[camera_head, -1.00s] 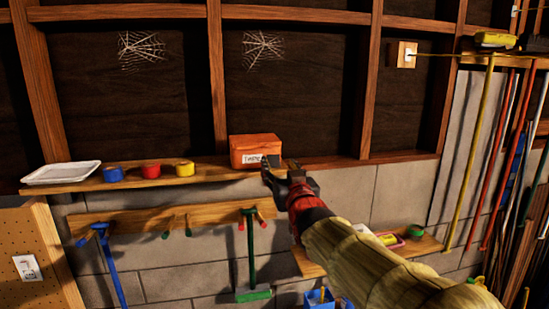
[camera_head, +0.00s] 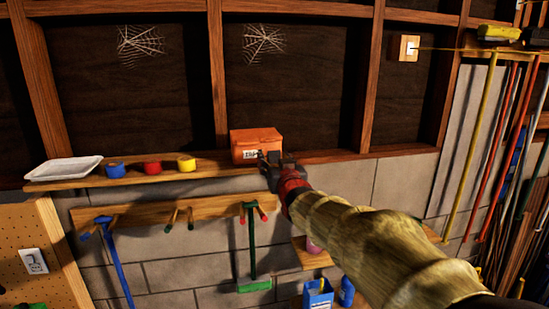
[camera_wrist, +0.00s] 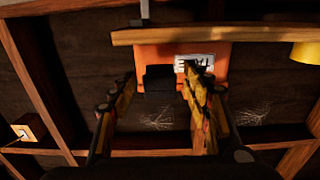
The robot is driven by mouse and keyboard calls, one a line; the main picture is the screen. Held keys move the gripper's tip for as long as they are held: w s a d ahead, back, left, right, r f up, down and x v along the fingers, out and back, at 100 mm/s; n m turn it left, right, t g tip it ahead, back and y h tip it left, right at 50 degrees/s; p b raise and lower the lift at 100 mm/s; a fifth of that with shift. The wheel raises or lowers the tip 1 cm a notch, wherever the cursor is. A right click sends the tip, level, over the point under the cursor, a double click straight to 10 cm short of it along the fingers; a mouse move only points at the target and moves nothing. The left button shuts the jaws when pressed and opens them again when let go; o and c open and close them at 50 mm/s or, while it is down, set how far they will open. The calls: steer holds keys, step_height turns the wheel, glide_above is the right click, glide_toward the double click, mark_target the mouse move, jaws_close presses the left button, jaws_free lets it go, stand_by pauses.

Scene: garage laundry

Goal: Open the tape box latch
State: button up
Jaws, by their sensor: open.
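The orange tape box (camera_head: 256,140) stands on the wooden shelf with its lid down. Its front carries a white label (camera_head: 250,155). My gripper (camera_head: 267,165) is close in front of the box, at its lower front right. In the wrist view, which is upside down, the orange box (camera_wrist: 222,88) shows beyond my gripper (camera_wrist: 160,80). A dark block (camera_wrist: 158,78), which looks like the latch, sits on the box front between the two open fingers. The right finger overlaps the label. I cannot tell whether the fingers touch the box.
Blue (camera_head: 115,170), red (camera_head: 152,167) and yellow (camera_head: 186,163) tape rolls and a white tray (camera_head: 64,170) sit left on the shelf (camera_head: 215,163). A peg rail with hanging tools (camera_head: 180,212) is below. The shelf right of the box is clear.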

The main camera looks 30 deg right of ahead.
steer(key=c, duration=1.1)
